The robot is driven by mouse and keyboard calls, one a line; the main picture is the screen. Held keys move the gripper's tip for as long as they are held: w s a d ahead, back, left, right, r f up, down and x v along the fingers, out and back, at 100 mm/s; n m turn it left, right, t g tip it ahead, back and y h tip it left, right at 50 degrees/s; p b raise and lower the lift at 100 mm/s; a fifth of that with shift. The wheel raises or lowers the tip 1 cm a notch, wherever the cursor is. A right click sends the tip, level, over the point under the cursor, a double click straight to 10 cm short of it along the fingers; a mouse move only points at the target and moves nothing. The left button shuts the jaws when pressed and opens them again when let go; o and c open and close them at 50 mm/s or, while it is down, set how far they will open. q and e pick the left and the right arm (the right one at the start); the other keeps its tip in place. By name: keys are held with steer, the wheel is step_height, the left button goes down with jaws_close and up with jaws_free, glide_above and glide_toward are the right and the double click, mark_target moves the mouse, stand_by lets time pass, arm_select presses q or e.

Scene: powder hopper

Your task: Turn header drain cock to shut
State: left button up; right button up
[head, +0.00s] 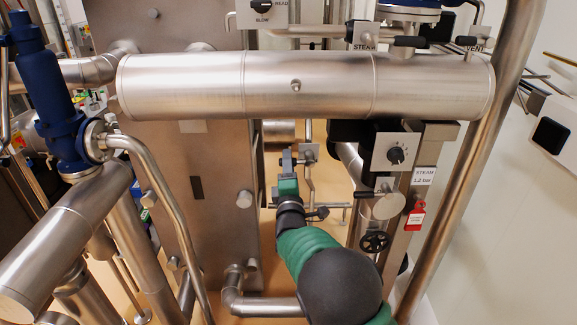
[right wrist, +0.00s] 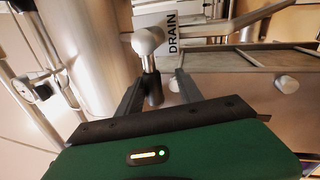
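The header drain cock shows in the right wrist view as a rounded metal body (right wrist: 149,40) with a short dark-ended handle (right wrist: 153,90) pointing toward the camera. A plate marked DRAIN (right wrist: 173,34) is beside it. In the head view my right gripper (head: 289,158) is below the large horizontal header pipe (head: 300,85). The cock is too small there to make out clearly. My left gripper is not in view.
A red tag (head: 415,218) and a black handwheel (head: 374,242) are below. A blue valve (head: 62,130) and slanting pipes fill the left. A steel panel (head: 190,220) stands left of my gripper.

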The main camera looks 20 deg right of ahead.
steer(key=b+v, duration=0.5)
steer(key=v, duration=1.2)
steer(key=shift+w+f, duration=0.1)
stand_by(0.9)
